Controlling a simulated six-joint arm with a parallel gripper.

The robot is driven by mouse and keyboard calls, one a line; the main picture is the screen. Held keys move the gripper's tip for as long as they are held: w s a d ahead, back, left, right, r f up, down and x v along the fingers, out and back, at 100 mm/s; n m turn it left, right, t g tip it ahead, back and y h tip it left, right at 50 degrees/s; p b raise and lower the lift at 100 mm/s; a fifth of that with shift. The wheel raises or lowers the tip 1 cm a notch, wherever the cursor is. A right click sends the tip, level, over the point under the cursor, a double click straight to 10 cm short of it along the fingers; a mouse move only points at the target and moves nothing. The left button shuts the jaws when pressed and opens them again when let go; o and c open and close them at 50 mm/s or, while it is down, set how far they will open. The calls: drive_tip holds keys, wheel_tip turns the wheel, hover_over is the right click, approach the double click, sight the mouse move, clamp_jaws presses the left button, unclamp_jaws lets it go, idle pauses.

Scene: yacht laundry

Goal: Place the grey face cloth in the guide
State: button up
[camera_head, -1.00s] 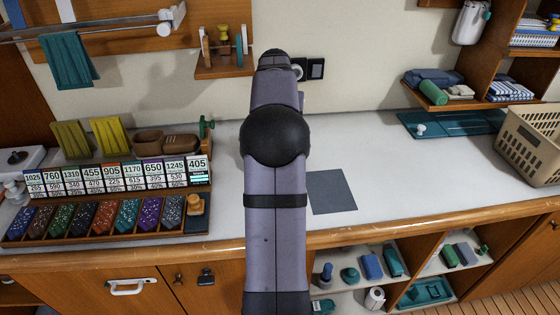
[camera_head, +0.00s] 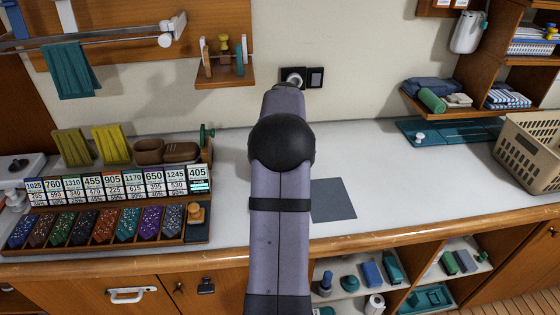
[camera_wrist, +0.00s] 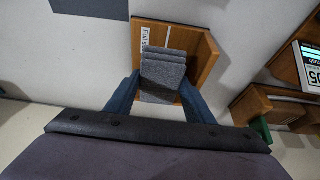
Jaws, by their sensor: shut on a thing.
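The grey face cloth (camera_wrist: 163,68) is folded in several layers and sits between the two blue fingers of my gripper (camera_wrist: 161,84) in the wrist view. My gripper is shut on its sides. The guide (camera_wrist: 207,52) is a wooden corner piece with raised walls and a label strip reading "Full" in part. The cloth shows over the guide's floor, inside the angle of its walls; I cannot tell whether it touches the floor. In the head view my own arm hides gripper, cloth and guide.
A flat dark grey square (camera_head: 333,199) lies on the white counter (camera_head: 385,170); the counter around it is clear. A teal folding board (camera_head: 450,130) and beige basket (camera_head: 530,150) are at right.

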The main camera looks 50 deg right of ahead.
drive_tip(key=shift+f+p, duration=0.5)
drive_tip(key=shift+f, duration=1.8)
drive_tip(key=o, duration=0.7)
drive_tip(key=shift+f, duration=0.2)
drive_tip(key=shift+o, duration=1)
drive_tip(key=shift+r, duration=0.1)
drive_tip(key=shift+r, duration=0.35)
drive_tip(key=b+v, duration=0.2)
drive_tip(key=v, duration=0.9)
drive_tip(key=shift+s+a+r+b, duration=0.15)
drive_tip(key=shift+r+b, duration=0.1)
drive_tip(key=shift+b, duration=0.05)
